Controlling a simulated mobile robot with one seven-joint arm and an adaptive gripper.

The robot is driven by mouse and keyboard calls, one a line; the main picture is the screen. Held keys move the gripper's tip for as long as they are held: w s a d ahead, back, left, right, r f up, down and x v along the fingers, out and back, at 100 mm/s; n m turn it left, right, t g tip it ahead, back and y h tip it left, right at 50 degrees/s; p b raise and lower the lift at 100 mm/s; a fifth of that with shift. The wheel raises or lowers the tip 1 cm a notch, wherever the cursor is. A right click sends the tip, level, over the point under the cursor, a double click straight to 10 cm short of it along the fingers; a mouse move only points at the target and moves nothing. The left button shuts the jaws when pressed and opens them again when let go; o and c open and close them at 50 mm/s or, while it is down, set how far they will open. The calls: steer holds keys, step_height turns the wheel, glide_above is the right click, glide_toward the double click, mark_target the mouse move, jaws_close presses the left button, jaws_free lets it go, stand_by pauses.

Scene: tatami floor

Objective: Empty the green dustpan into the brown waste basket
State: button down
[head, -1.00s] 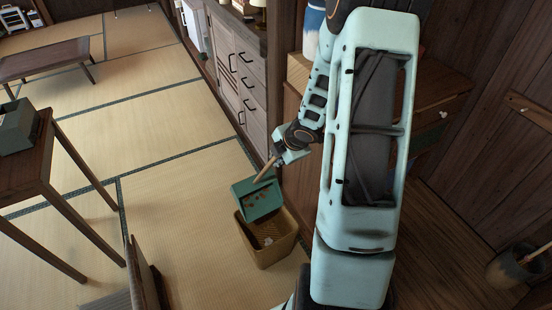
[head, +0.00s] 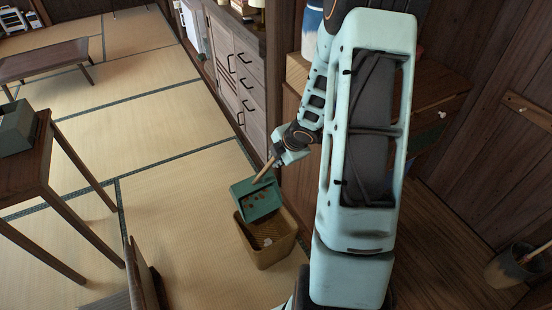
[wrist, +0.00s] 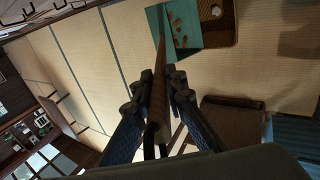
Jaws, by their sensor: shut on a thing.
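The green dustpan (head: 256,200) is held over the far left part of the brown waste basket (head: 266,251). Several small brown bits lie on the pan. My gripper (head: 272,162) is shut on the dustpan's wooden handle, above and behind the pan. In the wrist view my gripper (wrist: 160,85) has its two fingers on either side of the handle (wrist: 157,110). The dustpan (wrist: 177,27) with brown bits shows there at the top, overlapping the basket (wrist: 222,28). A small pale scrap lies inside the basket. Part of the basket's opening is hidden by the pan.
The basket stands on tatami next to a drawer cabinet (head: 237,70). A wooden table (head: 48,165) with a grey box (head: 14,127) stands at the left, and a low table (head: 45,59) farther back. Tatami floor left of the basket is clear.

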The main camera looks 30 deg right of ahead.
steer(key=shift+s+f+b, duration=0.15)
steer(key=shift+b, duration=0.35)
steer(key=shift+s, duration=0.15)
steer(key=s+f+t+b, duration=0.2)
steer(key=s+b, duration=0.6)
steer(key=b, duration=0.2)
steer(key=shift+d+f, duration=0.15)
steer(key=shift+d, duration=0.3)
stand_by(0.3)
stand_by(1.9)
